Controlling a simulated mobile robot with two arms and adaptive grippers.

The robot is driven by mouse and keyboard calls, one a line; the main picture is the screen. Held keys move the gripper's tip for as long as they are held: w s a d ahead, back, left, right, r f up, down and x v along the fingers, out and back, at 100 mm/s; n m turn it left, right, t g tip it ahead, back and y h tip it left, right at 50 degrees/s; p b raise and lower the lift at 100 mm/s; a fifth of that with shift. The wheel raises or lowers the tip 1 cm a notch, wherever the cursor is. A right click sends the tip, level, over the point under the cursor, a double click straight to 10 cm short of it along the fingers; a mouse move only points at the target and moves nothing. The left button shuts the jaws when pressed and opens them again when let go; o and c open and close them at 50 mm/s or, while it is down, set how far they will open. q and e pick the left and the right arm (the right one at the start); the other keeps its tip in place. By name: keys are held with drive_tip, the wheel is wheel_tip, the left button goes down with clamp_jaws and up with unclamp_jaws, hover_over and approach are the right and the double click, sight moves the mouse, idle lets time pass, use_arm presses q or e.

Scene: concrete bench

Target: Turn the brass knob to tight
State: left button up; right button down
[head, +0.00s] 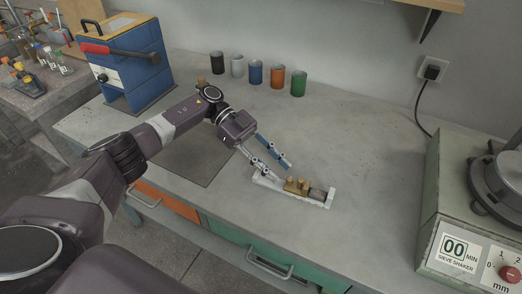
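A small pale fixture (263,180) lies on the bench, slanting down to the right. Brass parts, the knob (298,186) among them, stand near its middle, with a grey block (317,194) at its right end. The knob's exact angle and any tight mark are too small to read. My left gripper (281,170) reaches in from the left, its two fingers spread apart with a gap between them. It is just left of and above the brass parts, seemingly not touching them. One blue-tipped finger is farther back; the nearer finger overlaps the fixture's left part. My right gripper is not in view.
Several coloured cups (256,72) stand in a row along the wall. A blue press-like device (130,68) with a red handle is at the back left. A sieve shaker (455,220) stands at the right. The bench between fixture and shaker is clear.

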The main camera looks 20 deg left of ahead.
use_arm(q)
drive_tip(key=v, duration=0.9)
drive_tip(key=shift+a, duration=0.25)
drive_tip(key=shift+r, duration=0.1)
